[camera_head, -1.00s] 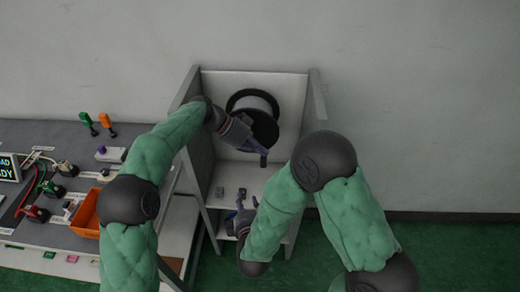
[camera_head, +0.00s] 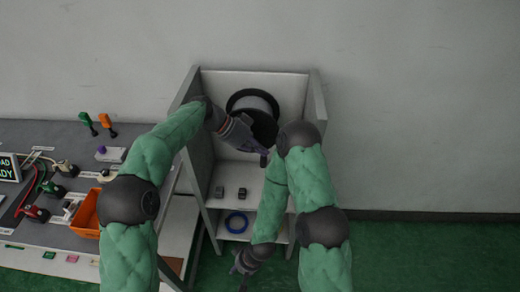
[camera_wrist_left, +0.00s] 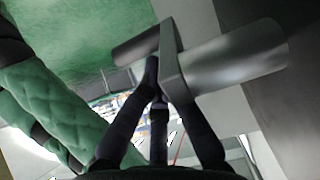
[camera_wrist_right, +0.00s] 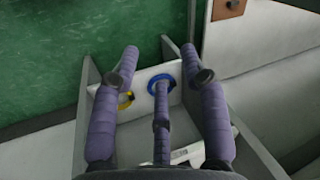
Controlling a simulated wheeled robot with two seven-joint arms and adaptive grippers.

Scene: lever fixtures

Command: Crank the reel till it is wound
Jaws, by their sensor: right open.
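The reel (camera_head: 252,101), a black-rimmed spool with a pale core, is mounted on the upright white panel. My left gripper (camera_head: 263,157) is at its lower right, by the crank. The left wrist view shows the grey crank (camera_wrist_left: 174,62) close up, with a dark cylinder to its left and a wider grey one to its right. There my left fingertips (camera_wrist_left: 157,78) are drawn together against the crank; whether they clamp it is hidden. My right gripper (camera_head: 241,268) is low in front of the stand, its fingers (camera_wrist_right: 160,65) spread and empty.
A blue ring (camera_head: 236,222) lies on the stand's lower shelf; a yellow ring (camera_wrist_right: 126,100) shows beside it in the right wrist view. Two small dark blocks sit on the upper shelf. A bench (camera_head: 60,135) with an orange bin (camera_head: 86,214) stands left. The floor at right is clear.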

